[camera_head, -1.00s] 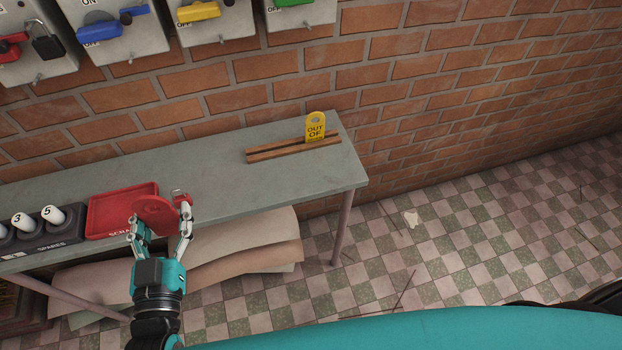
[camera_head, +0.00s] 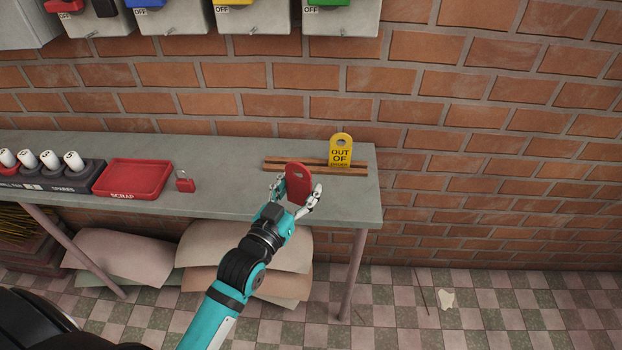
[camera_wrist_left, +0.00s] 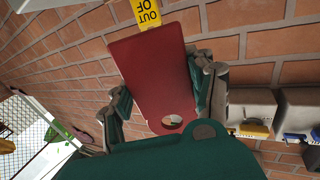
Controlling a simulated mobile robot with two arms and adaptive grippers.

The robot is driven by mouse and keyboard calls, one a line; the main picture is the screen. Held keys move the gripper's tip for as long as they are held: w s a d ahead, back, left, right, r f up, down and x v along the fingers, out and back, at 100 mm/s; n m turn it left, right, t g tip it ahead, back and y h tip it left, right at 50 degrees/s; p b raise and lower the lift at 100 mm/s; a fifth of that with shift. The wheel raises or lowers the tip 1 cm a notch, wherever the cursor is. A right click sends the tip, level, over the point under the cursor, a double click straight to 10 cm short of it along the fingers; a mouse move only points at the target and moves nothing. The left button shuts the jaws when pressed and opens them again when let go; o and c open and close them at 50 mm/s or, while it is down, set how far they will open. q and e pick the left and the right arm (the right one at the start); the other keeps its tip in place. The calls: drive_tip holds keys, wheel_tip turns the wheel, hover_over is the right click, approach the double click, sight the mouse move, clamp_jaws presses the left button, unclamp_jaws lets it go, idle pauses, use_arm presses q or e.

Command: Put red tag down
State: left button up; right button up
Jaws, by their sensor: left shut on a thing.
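The red tag (camera_head: 298,184) is a flat plate with a rounded top and a hole. My left gripper (camera_head: 296,192) is shut on it and holds it upright over the front right part of the grey bench, in front of a wooden rack (camera_head: 282,165). In the left wrist view the red tag (camera_wrist_left: 152,75) sits between both fingers, its hole end toward the palm. A yellow "OUT OF" tag (camera_head: 340,150) stands in the rack's right part, behind and right of the red tag. My right gripper is not seen.
A red padlock (camera_head: 185,182) and a red SCRAP tray (camera_head: 133,178) are on the bench (camera_head: 225,190), left of the gripper. A spares holder (camera_head: 60,178) with white-topped pieces stands further left. Switch boxes (camera_head: 250,30) hang on the brick wall above.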

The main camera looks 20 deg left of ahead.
use_arm(q)
drive_tip(key=w, duration=0.3)
drive_tip(key=w+d, duration=0.1)
drive_tip(key=w, duration=0.2)
drive_tip(key=w+d+f, duration=0.1)
drive_tip(key=w, duration=0.2)
drive_tip(key=shift+w+d, duration=0.15)
drive_tip(key=shift+w, duration=0.25)
wheel_tip(320, 180, down, 3)
drive_tip(key=shift+f, duration=0.9)
drive_tip(key=o, duration=1.1)
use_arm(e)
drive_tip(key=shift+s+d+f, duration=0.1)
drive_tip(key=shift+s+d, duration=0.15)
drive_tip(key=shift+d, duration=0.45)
use_arm(q)
drive_tip(key=shift+o, duration=0.2)
